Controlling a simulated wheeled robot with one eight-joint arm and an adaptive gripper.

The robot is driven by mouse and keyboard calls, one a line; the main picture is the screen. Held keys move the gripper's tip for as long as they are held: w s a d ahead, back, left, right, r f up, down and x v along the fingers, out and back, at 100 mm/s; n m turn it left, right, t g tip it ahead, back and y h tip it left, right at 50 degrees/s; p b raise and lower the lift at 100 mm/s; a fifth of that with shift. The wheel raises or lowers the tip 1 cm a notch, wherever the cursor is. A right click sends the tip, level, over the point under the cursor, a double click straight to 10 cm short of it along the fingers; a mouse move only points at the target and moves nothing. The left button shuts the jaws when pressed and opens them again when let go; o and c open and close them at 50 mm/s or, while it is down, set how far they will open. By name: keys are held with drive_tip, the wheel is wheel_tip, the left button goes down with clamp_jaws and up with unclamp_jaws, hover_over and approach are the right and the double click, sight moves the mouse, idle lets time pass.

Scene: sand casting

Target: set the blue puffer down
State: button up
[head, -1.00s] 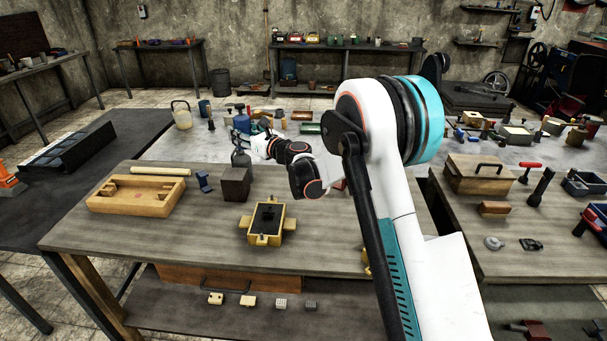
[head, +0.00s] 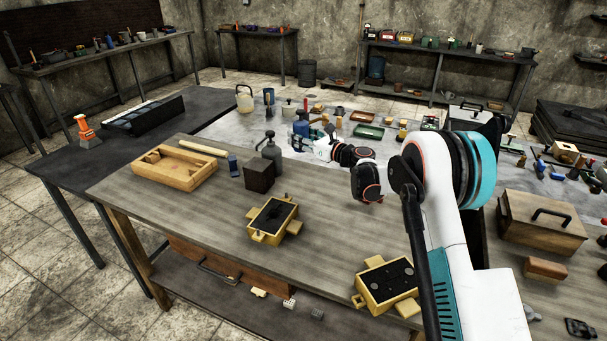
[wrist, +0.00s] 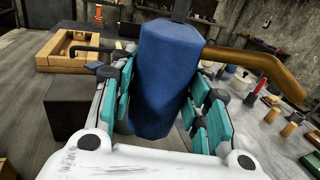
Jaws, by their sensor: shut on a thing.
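The blue puffer (wrist: 165,75) fills the middle of the wrist view, upright and slightly tilted, between the teal-padded fingers of my gripper (wrist: 165,110). My gripper is shut on it. A brown-orange tube (wrist: 265,68) sticks out to the right behind it and seems to be its spout. In the head view the puffer (head: 301,128) shows as a small blue shape by my gripper (head: 312,142), partly hidden by it, near the far edge of the wooden bench (head: 330,225). Whether its bottom touches a surface is hidden.
A wooden frame (head: 175,168) lies farther left. Two yellow moulding boxes (head: 272,220) sit nearer. Many small items crowd the grey table (head: 225,130) behind.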

wheel_tip(320, 180, down, 13)
drive_tip(key=b, duration=0.3)
drive_tip(key=shift+b, duration=0.3)
drive_tip(key=shift+f, duration=0.2)
drive_tip(key=o, duration=1.4)
drive_tip(key=shift+r, duration=0.1)
drive_tip(key=shift+r, duration=0.15)
drive_tip(key=p+v, duration=0.2)
drive_tip(key=v, duration=0.5)
drive_tip(key=shift+s+d, duration=0.2)
